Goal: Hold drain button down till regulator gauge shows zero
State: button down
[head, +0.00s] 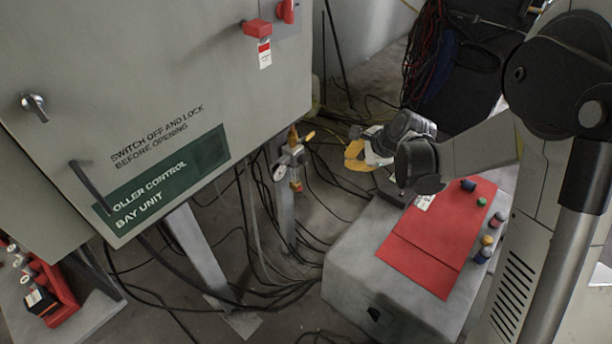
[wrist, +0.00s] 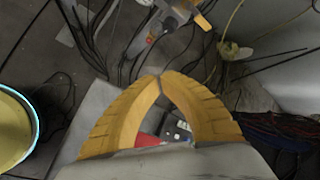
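The regulator hangs on a post below the grey cabinet, with a round white-faced gauge (head: 280,173) whose needle is too small to read. A small red and brass piece (head: 297,186), perhaps the drain button, sits low on it. In the wrist view the regulator (wrist: 172,12) is at the top, with a red piece (wrist: 150,40) at its lower end. My gripper (head: 352,152) has yellow fingers and is to the right of the regulator, apart from it. In the wrist view its fingertips (wrist: 160,77) meet, with nothing seen between them.
The grey cabinet (head: 190,80) overhangs at left, with a red switch (head: 257,28) and tag. Black cables (head: 250,260) cover the floor. A grey case (head: 350,270) with a red mat (head: 425,255) and several coloured caps stands below my arm. A red tray (head: 65,300) is lower left.

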aim_at(300, 189)
jog(key=w+a+f+m+y, duration=0.1)
jog(key=f+m, duration=0.3)
jog(key=f, duration=0.7)
jog(key=w+a+f+m+y, duration=0.1)
jog(key=w+a+f+m, duration=0.2)
jog(key=f, duration=0.7)
jog(key=shift+a+f+m, duration=0.2)
jog(key=shift+f+m, duration=0.2)
jog(key=shift+m, duration=0.5)
jog(key=a+r+b+x, duration=0.2)
jog(key=b+x, duration=0.3)
jog(key=x, duration=0.7)
jog(key=shift+w+a+f, duration=0.25)
jog(key=shift+w+a, duration=0.05)
jog(key=shift+w, duration=0.25)
jog(key=shift+w+a, duration=0.1)
